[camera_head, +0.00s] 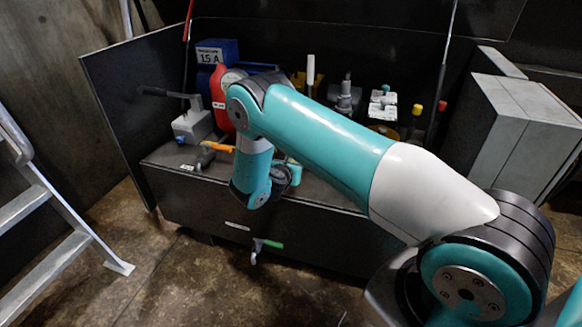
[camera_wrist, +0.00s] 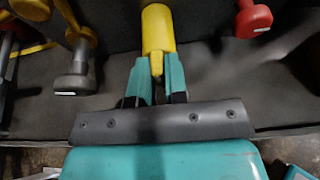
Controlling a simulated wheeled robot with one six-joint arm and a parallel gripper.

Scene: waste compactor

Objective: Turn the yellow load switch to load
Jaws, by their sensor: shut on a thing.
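The yellow load switch (camera_wrist: 158,28) is a yellow cylinder with a narrow ridge or pointer on its near side, at the top middle of the wrist view. My gripper (camera_wrist: 157,68) has its two teal fingers on either side of that narrow yellow part and is shut on it. The switch's markings do not show, so I cannot tell which position it points to. In the head view my arm reaches over the dark bench, and my fingers and the held switch are hidden behind it.
A red knob (camera_wrist: 254,20) stands right of the switch, and a grey-ended fitting (camera_wrist: 75,80) stands left. A ladder (camera_head: 50,210) is at left.

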